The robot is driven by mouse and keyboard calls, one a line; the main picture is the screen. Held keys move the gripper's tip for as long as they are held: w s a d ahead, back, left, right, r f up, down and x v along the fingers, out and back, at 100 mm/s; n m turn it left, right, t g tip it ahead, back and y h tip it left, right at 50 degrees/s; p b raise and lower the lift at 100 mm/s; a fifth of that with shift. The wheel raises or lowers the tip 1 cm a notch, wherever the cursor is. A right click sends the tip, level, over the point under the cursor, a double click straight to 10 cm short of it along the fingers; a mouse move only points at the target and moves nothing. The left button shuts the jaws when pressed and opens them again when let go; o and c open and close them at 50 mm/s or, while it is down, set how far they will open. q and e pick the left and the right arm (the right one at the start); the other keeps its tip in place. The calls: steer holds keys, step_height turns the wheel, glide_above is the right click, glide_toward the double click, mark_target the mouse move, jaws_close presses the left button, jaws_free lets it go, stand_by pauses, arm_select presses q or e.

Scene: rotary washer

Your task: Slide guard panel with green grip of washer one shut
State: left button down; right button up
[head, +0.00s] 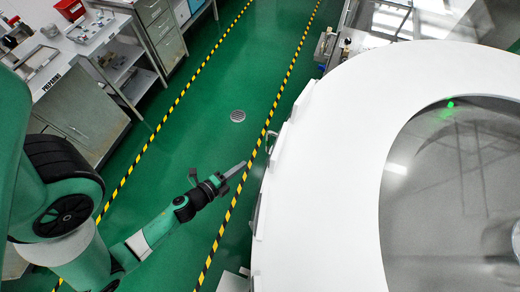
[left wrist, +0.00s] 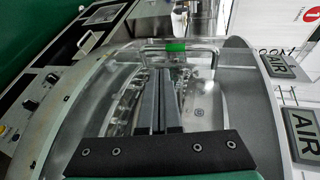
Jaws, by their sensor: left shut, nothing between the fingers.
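The washer (head: 340,110), a large white rounded housing, fills the right of the head view. In the left wrist view a clear curved guard panel (left wrist: 112,72) sits in the washer's grey front. A metal bar handle with a green grip (left wrist: 176,46) spans its upper part. My left gripper (head: 236,169) is beside the washer's left side in the head view. In the left wrist view its two grey fingers (left wrist: 160,74) are shut and empty, pointing toward the green grip and apparently short of it. How far the panel stands open is unclear. My right gripper is not in view.
Green floor with striped yellow-black lines (head: 217,240) lies clear left of the washer. Grey cabinets (head: 82,115) stand at the far left.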

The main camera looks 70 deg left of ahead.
arm_select(q)
steer(key=r+x, duration=0.1)
steer(key=x, duration=0.9)
steer(key=shift+w+a+p, duration=0.25)
steer(key=shift+w+p, duration=0.1)
steer(key=shift+p, duration=0.05)
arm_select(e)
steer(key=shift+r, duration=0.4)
arm_select(q)
steer(key=shift+r, duration=0.1)
